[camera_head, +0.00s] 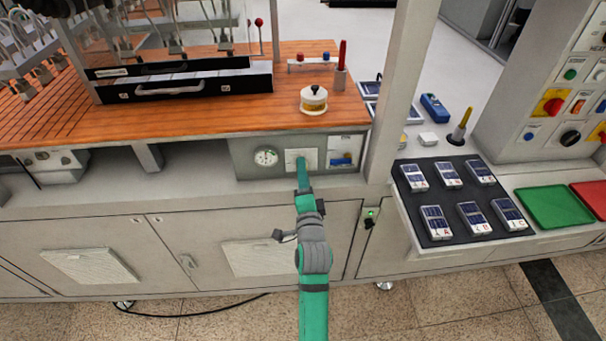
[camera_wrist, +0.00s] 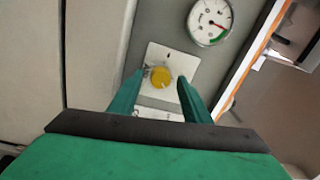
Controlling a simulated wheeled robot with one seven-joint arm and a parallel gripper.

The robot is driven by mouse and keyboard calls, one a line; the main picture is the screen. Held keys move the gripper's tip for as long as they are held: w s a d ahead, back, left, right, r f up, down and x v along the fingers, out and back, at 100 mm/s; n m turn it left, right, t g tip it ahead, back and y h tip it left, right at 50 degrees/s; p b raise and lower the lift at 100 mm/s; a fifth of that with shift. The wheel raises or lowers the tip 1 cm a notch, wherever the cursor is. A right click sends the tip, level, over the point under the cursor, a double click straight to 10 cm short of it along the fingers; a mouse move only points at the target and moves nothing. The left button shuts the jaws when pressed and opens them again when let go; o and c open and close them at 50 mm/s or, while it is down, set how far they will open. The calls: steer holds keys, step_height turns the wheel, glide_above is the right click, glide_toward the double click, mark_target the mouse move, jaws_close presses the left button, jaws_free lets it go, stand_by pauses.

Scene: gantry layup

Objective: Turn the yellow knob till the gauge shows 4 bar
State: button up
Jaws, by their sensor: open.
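The yellow knob (camera_wrist: 161,77) sits on a pale plate (camera_wrist: 170,57) in the wrist view, with a light mark at its lower edge. My gripper (camera_wrist: 162,76) is open, its two fingers on either side of the knob; I cannot tell whether they touch it. The round gauge (camera_wrist: 210,22) is beside the plate, with a red needle and a green arc; its numbers are too small to read. In the head view the gauge (camera_head: 266,157) is left of the plate (camera_head: 302,160), and my gripper (camera_head: 303,175) is in front of the plate, hiding the knob.
Above the panel is a wooden worktop (camera_head: 200,118) with a yellow-and-white pot (camera_head: 314,100) near its front edge. A pale upright post (camera_head: 402,90) stands to the right. Cabinet doors (camera_head: 250,240) lie below.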

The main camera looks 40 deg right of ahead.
steer(key=v, duration=1)
steer(key=shift+s+a, duration=0.15)
steer(key=shift+s, duration=0.2)
steer(key=shift+f, duration=0.1)
steer(key=s+a+f+n+y, duration=0.2)
steer(key=s+a+f+n, duration=0.3)
steer(key=a, duration=0.4)
steer(key=s+a+f+n+y, duration=0.3)
steer(key=s+a+f+n, duration=0.25)
steer(key=a, duration=0.25)
steer(key=s+a+n+y, duration=0.4)
steer(key=s+a+n, duration=0.8)
steer(key=s, duration=0.5)
steer(key=a, duration=0.2)
steer(key=shift+s+a+y, duration=0.4)
